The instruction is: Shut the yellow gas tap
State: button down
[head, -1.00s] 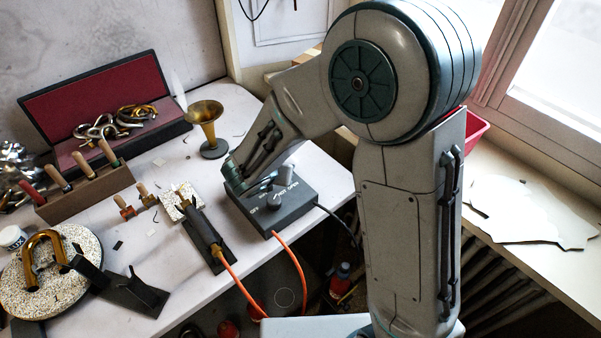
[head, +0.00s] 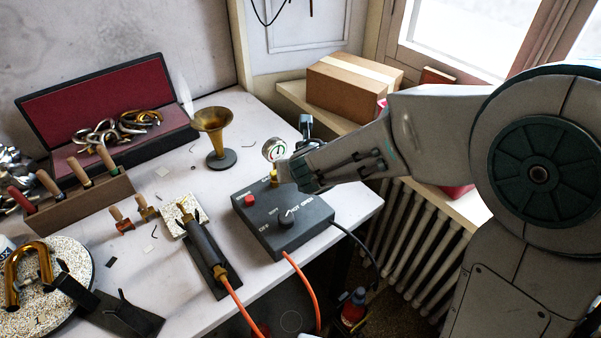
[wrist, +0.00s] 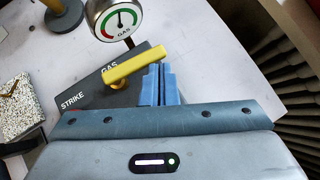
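The yellow gas tap (wrist: 135,66) is a lever on the dark control box (head: 290,236), beside the word GAS. It lies slantwise in the wrist view, its free end up and to the right. In the head view only a small yellow part of it (head: 273,177) shows, next to my gripper. My gripper (wrist: 160,72) has its blue fingers together, with nothing visible between them. The fingertips are close beside the lever's free end, on its right; I cannot tell whether they touch. A round gauge (wrist: 113,18) marked GAS stands just behind the tap.
The box also carries a red button (head: 250,200) and a black knob (head: 286,221). A torch with an orange hose (head: 232,297) lies left of it. A brass horn bell (head: 212,119) stands behind. A cardboard box (head: 345,92) is on the sill.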

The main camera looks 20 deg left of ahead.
jog(key=shift+w, duration=0.45)
dwell(0.4)
jog(key=shift+s+d+b, duration=0.3)
jog(key=shift+d+b, duration=0.05)
jog(key=shift+d, duration=0.05)
jog(key=shift+s+d+b, duration=0.4)
jog(key=shift+s+d, duration=0.5)
jog(key=shift+d, duration=0.25)
jog(key=s+d+r+p, duration=0.4)
jog(key=d+r+p, duration=0.1)
jog(key=r+p, duration=0.1)
jog(key=shift+s+d+r, duration=0.2)
jog(key=shift+d+r, duration=0.15)
jog(key=shift+r, duration=0.2)
